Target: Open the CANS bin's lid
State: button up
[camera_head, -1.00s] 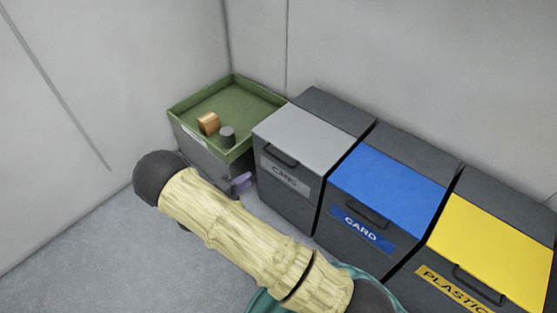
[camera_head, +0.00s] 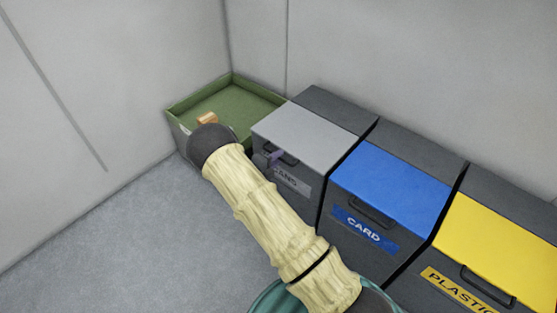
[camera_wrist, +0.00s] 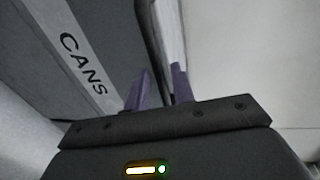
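The CANS bin (camera_head: 293,197) is dark grey with a light grey lid (camera_head: 308,137), which lies shut. Its dark bar handle (camera_head: 287,157) is at the lid's front edge, above the CANS label. In the wrist view the CANS label (camera_wrist: 84,64) is at the left and the handle (camera_wrist: 150,35) runs down toward my gripper (camera_wrist: 162,88). The two purple fingers stand apart, one on each side of the handle's line. I cannot tell whether they touch it. In the head view a purple finger (camera_head: 275,158) shows at the handle; my arm hides the rest of my gripper.
The blue-lidded CARD bin (camera_head: 393,188) and yellow-lidded PLASTIC bin (camera_head: 500,245) stand to the right, both shut. A green tray (camera_head: 260,97) with an orange-brown block (camera_head: 207,118) is at the left, partly behind my arm. The floor at the left is clear.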

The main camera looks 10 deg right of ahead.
jog(key=shift+w+d+f, duration=0.1)
jog(key=shift+w+d, duration=0.3)
jog(key=shift+d, duration=0.15)
grip_shut()
